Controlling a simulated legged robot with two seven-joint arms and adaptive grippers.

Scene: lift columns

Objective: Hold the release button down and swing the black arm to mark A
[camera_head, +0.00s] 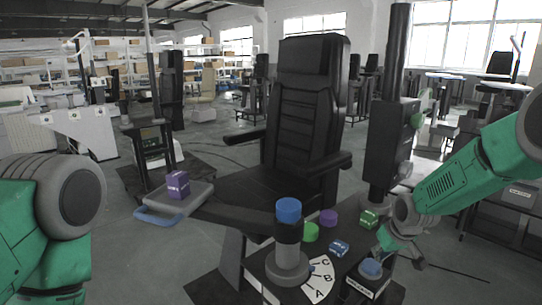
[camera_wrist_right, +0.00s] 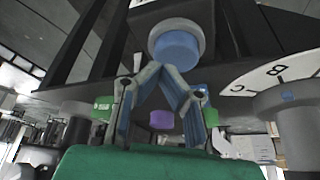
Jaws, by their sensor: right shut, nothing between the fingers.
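The black arm (camera_head: 238,217) runs left from a grey post with a blue cap (camera_head: 288,210) to a grey tray (camera_head: 190,201). The white dial (camera_head: 321,281) with marks A, B and C lies at the post's base; a small blue mark on the base points nearest C. The blue release button (camera_head: 370,268) sits on a small box at the front right; it also shows in the right wrist view (camera_wrist_right: 177,50). My right gripper (camera_head: 384,250) is shut and empty, its fingertips (camera_wrist_right: 165,72) close to the button; contact cannot be told. My left gripper is out of view.
A purple box (camera_head: 178,185) rests on the tray. Green (camera_head: 310,232) and purple (camera_head: 328,217) knobs, a blue block (camera_head: 339,248) and a green block (camera_head: 369,219) stand behind the dial. A black chair (camera_head: 305,120) and black column (camera_head: 393,110) rise behind.

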